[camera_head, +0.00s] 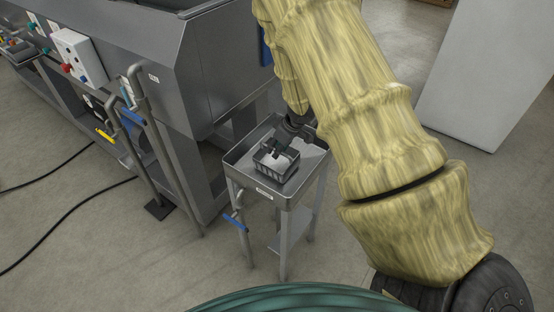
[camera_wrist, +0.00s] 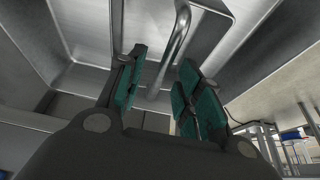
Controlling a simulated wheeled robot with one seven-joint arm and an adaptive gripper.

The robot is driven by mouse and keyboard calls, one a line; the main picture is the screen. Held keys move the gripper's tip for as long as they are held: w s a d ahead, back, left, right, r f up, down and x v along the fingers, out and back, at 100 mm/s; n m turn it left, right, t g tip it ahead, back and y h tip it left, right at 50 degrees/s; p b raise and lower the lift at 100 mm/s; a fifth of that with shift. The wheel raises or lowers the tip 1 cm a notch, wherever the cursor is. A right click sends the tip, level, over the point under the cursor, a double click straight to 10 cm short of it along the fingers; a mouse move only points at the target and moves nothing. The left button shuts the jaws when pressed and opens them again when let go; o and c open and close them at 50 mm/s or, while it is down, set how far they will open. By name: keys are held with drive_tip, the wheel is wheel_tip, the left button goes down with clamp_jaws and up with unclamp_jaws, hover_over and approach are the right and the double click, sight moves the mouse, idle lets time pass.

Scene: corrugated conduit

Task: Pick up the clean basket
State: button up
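The basket (camera_head: 265,166) is small, dark and slatted. It sits in a metal tray stand (camera_head: 239,162) in the middle of the head view. A pale patch shows inside its rim. My gripper (camera_head: 283,147) is over the basket's back side, close to or reaching into it; I cannot tell if they touch. In the wrist view my gripper (camera_wrist: 158,90) has two teal-padded fingers standing apart with a gap between them. I see nothing clearly held in that gap. The basket cannot be made out clearly in the wrist view.
A large grey metal machine (camera_head: 215,65) stands left of and behind the stand. A pipe (camera_head: 160,150) stands at its front. Black cables (camera_head: 70,203) lie on the floor at left. A white cabinet (camera_head: 488,70) stands at right. A curved metal pipe (camera_wrist: 176,42) shows in the wrist view.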

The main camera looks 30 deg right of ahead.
drive_tip(key=shift+x, duration=1.3)
drive_tip(key=shift+f+p, duration=0.2)
drive_tip(key=shift+p, duration=0.25)
clamp_jaws()
